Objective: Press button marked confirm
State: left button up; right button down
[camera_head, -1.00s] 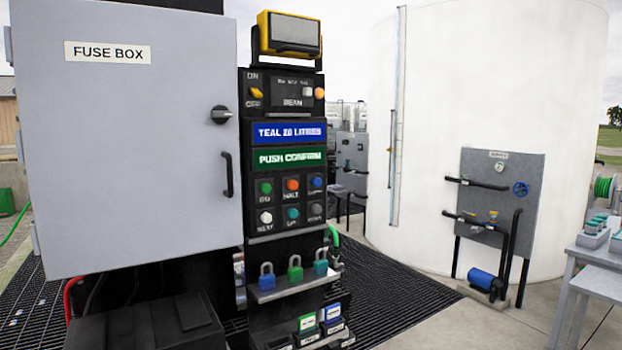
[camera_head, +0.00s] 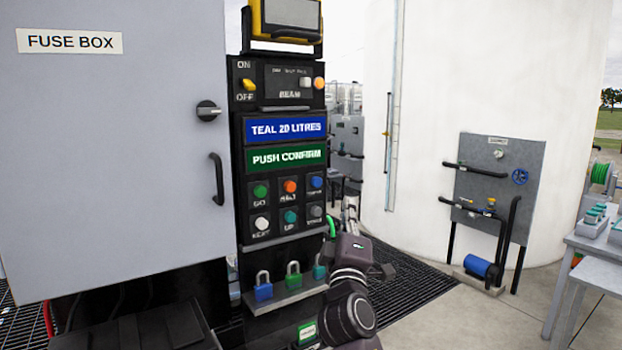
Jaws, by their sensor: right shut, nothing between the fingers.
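The black control panel (camera_head: 237,130) carries a blue display (camera_head: 286,129) reading "TEAL 20 LITRES" and a green display (camera_head: 286,158) reading "PUSH CONFIRM". Below are two rows of buttons: green (camera_head: 260,191), orange (camera_head: 290,186) and blue (camera_head: 317,182) above, white (camera_head: 262,223), teal (camera_head: 291,217) and grey (camera_head: 316,211) below. The blue button's small label looks blurred, so I cannot read it surely. My right gripper (camera_head: 350,206) is shut and empty, pointing upward just right of the lower buttons, apart from the blue button. My left gripper is out of view.
The grey fuse box door (camera_head: 120,180) with its black handle (camera_head: 217,180) stands left of the panel. A shelf with padlocks (camera_head: 264,288) lies below the buttons, partly hidden by my right arm. A white tank (camera_head: 480,80) and open grating (camera_head: 400,275) are at right.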

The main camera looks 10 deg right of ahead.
aim_at(318, 182)
jog(key=shift+s+r, duration=0.25)
jog(key=shift+r, duration=0.95)
jog(key=shift+w, duration=0.1)
jog(key=w+a+b, duration=0.1)
jog(key=w+b, duration=0.1)
jog(key=w+a+b, duration=0.1)
jog(key=w+b, duration=0.1)
jog(key=w, duration=0.1)
jog(key=w+a+b, duration=0.1)
jog(key=w+b, duration=0.2)
jog(key=shift+w, duration=0.1)
dwell(0.7)
